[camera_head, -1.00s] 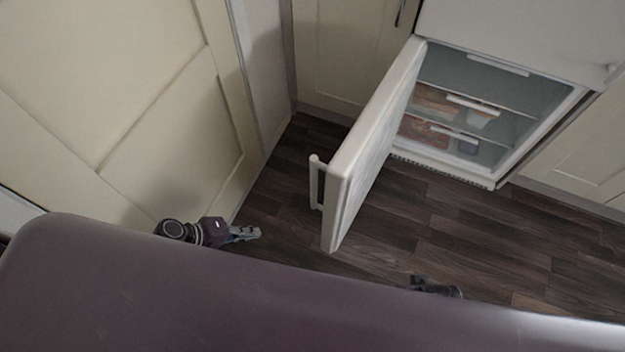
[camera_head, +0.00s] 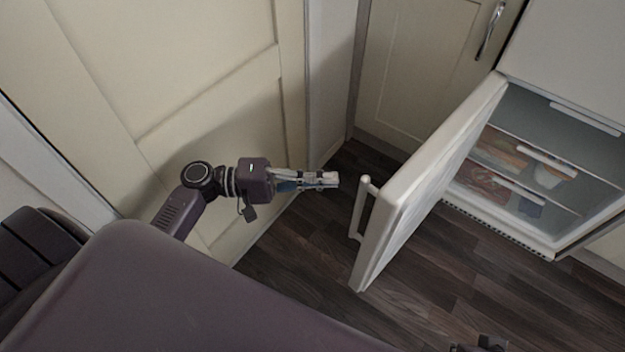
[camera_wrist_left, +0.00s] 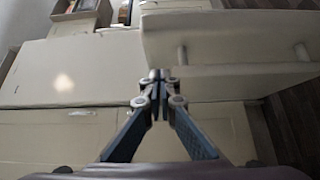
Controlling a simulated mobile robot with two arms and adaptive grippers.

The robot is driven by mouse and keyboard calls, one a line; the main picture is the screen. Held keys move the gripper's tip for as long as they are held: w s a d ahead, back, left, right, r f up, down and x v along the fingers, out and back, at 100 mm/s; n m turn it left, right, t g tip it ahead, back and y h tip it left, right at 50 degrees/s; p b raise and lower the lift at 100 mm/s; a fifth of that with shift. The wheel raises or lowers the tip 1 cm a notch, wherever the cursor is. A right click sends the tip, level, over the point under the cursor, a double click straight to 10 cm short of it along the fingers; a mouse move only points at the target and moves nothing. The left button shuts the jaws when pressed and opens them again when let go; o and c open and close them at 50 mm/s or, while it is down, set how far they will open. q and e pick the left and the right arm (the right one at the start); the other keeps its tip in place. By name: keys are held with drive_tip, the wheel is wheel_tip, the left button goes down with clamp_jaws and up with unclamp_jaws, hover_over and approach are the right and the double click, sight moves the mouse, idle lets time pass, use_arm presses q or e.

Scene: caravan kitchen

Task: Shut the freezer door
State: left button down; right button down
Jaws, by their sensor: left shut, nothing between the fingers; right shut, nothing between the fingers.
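The white freezer door (camera_head: 428,180) stands wide open in the head view, hinged near the cabinet corner, its free edge toward me. Its bar handle (camera_head: 361,207) is on the outer face. The freezer compartment (camera_head: 535,165) is exposed, with shelves and packaged food inside. My left gripper (camera_head: 335,180) is shut and empty, just left of the handle and apart from it. In the left wrist view, the shut fingertips (camera_wrist_left: 160,75) are in front of the door (camera_wrist_left: 235,35), which fills the upper right. Only a small part of my right gripper (camera_head: 482,345) shows at the bottom edge; its fingertips are unclear.
A cream panelled wall or door (camera_head: 190,80) stands close to my left arm. A cream cabinet (camera_head: 420,70) with a metal handle is behind the freezer door. The dark wood floor (camera_head: 440,290) is clear in front of the freezer.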

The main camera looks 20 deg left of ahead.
sight(363, 191)
use_arm(q)
drive_tip(key=d, duration=0.7)
drive_tip(key=shift+w+d, duration=0.4)
drive_tip(key=shift+d+f, duration=0.1)
